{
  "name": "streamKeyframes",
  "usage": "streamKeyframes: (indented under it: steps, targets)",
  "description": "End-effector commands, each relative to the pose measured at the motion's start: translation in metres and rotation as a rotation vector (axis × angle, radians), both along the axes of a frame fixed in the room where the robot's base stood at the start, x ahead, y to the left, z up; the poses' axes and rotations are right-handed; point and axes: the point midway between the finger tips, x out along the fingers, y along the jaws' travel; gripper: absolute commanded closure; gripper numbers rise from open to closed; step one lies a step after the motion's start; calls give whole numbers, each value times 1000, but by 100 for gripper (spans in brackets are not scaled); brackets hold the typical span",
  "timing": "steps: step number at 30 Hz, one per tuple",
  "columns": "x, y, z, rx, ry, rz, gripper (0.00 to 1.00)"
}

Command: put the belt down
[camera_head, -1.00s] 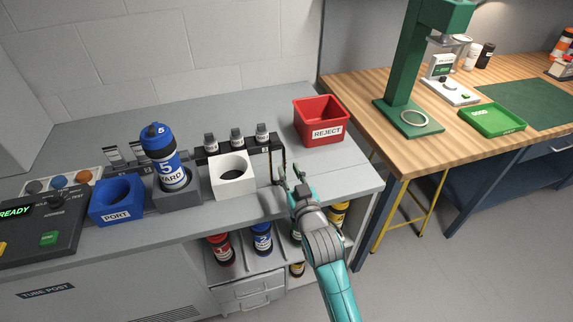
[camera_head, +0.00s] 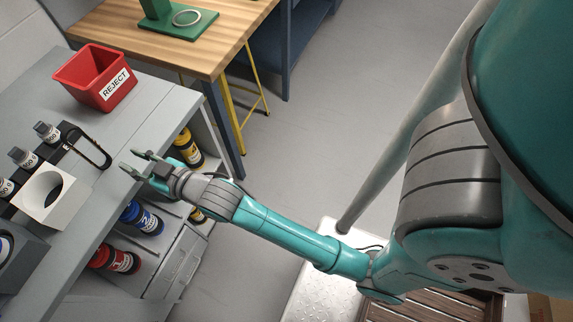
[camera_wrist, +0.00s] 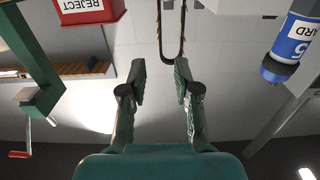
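A thin black loop (camera_head: 92,148), which looks like the belt, is at the right end of the black rack on the grey bench. In the wrist view the loop (camera_wrist: 171,58) shows beyond my fingertips, between their lines, its rounded end toward me. My gripper (camera_head: 141,163) is at the bench's front edge, just right of the loop in the head view. In the wrist view my gripper (camera_wrist: 160,82) has its two green fingers apart, with nothing between them. The loop looks clear of the fingers.
A red REJECT bin (camera_head: 96,78) stands on the bench behind the loop. A white holder (camera_head: 50,195) and the black rack (camera_head: 68,137) with several small bottles are to the left. Coloured tubes, including a yellow one (camera_head: 188,148), sit on shelves below. Open floor lies right.

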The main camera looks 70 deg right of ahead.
Motion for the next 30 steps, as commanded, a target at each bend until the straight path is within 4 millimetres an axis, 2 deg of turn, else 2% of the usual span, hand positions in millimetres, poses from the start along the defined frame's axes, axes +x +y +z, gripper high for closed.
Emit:
streamKeyframes:
  steps: [5, 9, 15, 22, 30]
  targets:
    - [-50, -2, -35, -3, 40, 4, 69]
    - [-102, -4, -60, -6, 72, 7, 69]
    - [-176, -6, -84, -5, 116, 10, 69]
    - [-260, -8, -93, -5, 169, 10, 69]
    - [-349, -10, -81, -1, 228, 5, 69]
